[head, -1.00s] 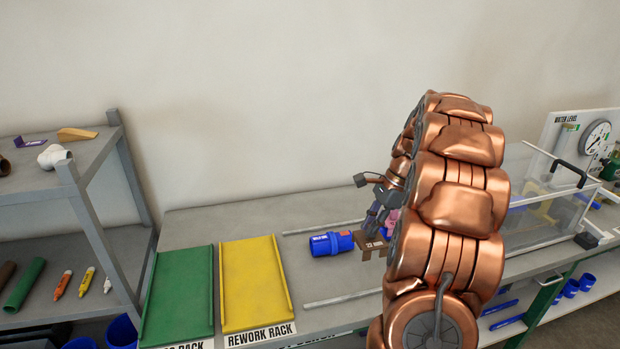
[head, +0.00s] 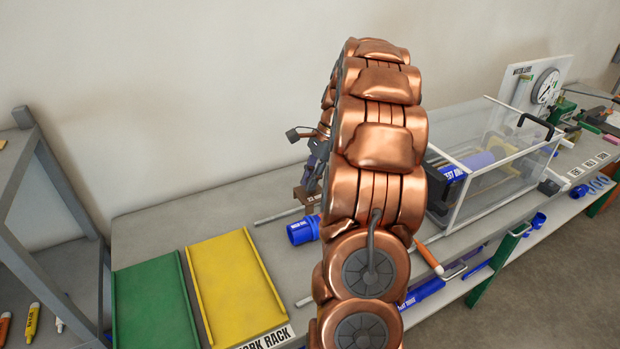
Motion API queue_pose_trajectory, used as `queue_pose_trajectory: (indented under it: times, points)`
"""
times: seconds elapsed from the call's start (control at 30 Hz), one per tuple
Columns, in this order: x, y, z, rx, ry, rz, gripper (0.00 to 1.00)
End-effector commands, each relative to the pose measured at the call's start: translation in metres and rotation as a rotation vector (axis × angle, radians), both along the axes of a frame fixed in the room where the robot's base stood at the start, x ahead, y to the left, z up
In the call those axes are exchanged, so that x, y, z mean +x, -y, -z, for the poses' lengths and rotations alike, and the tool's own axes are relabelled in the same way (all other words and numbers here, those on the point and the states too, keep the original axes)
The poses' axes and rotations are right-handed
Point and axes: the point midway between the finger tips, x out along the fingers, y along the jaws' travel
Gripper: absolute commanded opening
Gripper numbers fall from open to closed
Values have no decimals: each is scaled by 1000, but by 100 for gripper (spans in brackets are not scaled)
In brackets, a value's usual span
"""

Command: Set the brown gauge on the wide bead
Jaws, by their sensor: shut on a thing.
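The brown gauge (head: 305,196), marked with a number that looks like 22, hangs from my gripper (head: 312,181), which is shut on it. In the head view the gauge appears just above the blue pipe (head: 301,230), which lies on the bench. I cannot tell how high the gauge is, or whether it is over the pipe or behind it. My copper arm hides the pipe's right part, and I cannot make out the wide bead. The gripper's fingers are small and partly hidden by the arm.
Pale rails lie on the bench behind and in front of the pipe. A green rack (head: 155,308) and the yellow rework rack (head: 236,285) are to the left. A clear-walled tank (head: 480,190) stands to the right, with a dial gauge (head: 545,87) on a board behind.

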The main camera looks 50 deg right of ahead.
Motion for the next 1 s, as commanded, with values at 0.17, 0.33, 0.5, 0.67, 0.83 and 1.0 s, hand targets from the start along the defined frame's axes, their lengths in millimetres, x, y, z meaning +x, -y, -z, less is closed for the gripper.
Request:
queue_pose_trajectory:
  times: [0.17, 0.33, 0.5, 0.67, 0.83, 1.0]
  points:
    - [0, 0, 4, 1, -2, 1, 0]
    - [0, 0, 14, 1, -1, 1, 0]
    - [0, 0, 25, 0, -1, 2, 0]
    - [0, 0, 35, 2, -2, 2, 0]
    - [0, -1, 46, 3, -2, 2, 0]
    - [0, -1, 54, 3, -2, 1, 0]
